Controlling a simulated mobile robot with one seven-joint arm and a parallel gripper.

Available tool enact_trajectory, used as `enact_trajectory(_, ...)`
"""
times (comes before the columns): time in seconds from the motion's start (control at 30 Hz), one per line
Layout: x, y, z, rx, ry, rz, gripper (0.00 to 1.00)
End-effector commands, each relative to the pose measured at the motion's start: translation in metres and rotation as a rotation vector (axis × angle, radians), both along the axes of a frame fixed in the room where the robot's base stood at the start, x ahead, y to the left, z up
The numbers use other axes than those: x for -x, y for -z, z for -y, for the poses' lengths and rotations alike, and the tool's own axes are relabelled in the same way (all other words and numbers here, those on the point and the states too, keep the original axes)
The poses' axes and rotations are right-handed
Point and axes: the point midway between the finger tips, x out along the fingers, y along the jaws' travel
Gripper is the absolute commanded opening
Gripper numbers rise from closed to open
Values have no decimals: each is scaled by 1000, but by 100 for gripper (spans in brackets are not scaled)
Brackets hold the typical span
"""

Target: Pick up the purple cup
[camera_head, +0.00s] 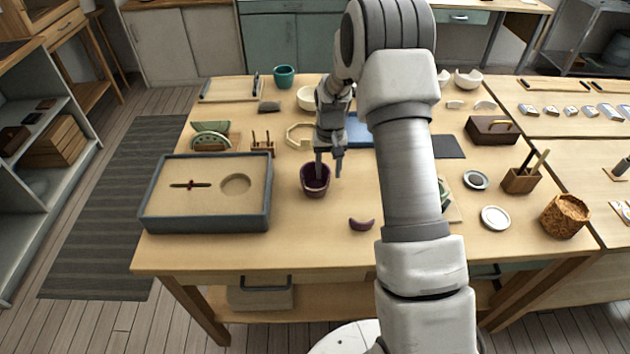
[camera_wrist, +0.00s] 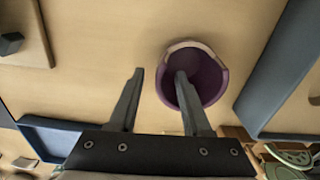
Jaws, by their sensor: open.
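The purple cup (camera_head: 315,181) stands on the wooden table (camera_head: 290,240), just right of the grey-rimmed tray. In the head view my gripper (camera_head: 329,172) points down at it, one finger over the cup's mouth and the other to its right. In the wrist view the cup (camera_wrist: 208,88) shows its dark inside and a pale stretch of rim. There my gripper (camera_wrist: 160,75) has its fingers spread, with one finger overlapping the cup's opening and the other over bare table. Nothing is held. I cannot tell how deep the finger is in the cup.
A grey-rimmed tray (camera_head: 265,196) with a round recess stands left of the cup. A small purple curved piece (camera_head: 361,224) lies to the right and nearer. A small wooden rack (camera_head: 262,144) and a blue tray (camera_head: 358,131) are behind.

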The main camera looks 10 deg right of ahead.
Motion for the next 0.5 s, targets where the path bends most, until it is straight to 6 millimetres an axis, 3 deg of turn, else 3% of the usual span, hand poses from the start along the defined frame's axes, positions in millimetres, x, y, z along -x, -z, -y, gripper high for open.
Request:
enact_trajectory(0.17, 0, 0, 0, 0, 0, 1, 48)
enact_trajectory(0.43, 0, 0, 0, 0, 0, 1, 2)
enact_trajectory(0.5, 0, 0, 0, 0, 0, 1, 0)
